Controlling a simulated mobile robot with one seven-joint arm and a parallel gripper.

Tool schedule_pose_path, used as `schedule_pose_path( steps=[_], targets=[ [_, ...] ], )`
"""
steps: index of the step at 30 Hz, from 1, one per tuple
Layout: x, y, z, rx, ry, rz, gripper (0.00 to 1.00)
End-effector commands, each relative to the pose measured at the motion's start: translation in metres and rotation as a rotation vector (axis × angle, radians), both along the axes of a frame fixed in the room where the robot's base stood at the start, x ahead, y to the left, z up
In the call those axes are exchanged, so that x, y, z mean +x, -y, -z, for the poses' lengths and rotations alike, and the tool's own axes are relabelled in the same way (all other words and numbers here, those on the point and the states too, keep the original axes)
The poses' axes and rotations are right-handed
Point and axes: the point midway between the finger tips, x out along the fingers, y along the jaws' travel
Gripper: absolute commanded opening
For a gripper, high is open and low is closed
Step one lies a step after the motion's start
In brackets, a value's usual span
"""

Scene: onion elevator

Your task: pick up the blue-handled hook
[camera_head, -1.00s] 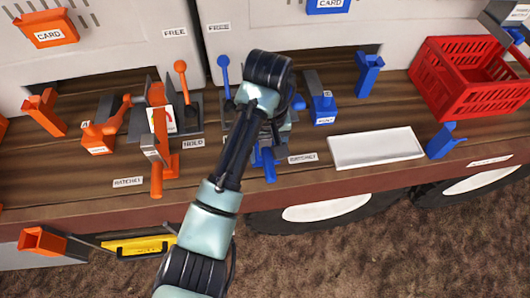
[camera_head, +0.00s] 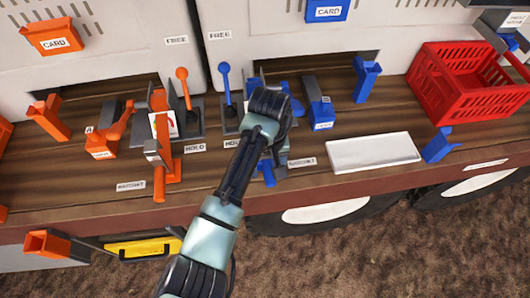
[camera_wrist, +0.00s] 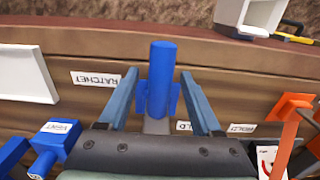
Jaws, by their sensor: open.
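A blue cylindrical handle (camera_wrist: 162,80) stands between the fingers of my gripper (camera_wrist: 158,74) in the wrist view. My gripper is open, with one finger on each side of the handle and gaps visible between them. A wider blue part shows behind the handle, with a grey piece below it. A hook shape cannot be made out. In the head view the lower end of a blue handle (camera_head: 268,174) shows beneath my wrist. My arm hides the rest of it and the fingers there.
The wooden bench holds a white panel (camera_head: 373,151), a red crate (camera_head: 470,85), a blue lever (camera_head: 226,88) and a blue block (camera_head: 320,112). An orange lever assembly (camera_head: 161,150) stands to the left. The bench's front edge is close by.

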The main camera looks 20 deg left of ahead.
Motion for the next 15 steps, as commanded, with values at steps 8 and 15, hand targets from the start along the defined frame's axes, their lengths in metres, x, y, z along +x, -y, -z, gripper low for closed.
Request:
schedule_pose_path(
  steps=[8,15],
  targets=[
    [0.0001,0.0001,0.0035,0.0,0.0,0.0,0.62],
    [-0.0002,0.0,0.0036,0.0,-0.001,0.0,0.19]
  ],
)
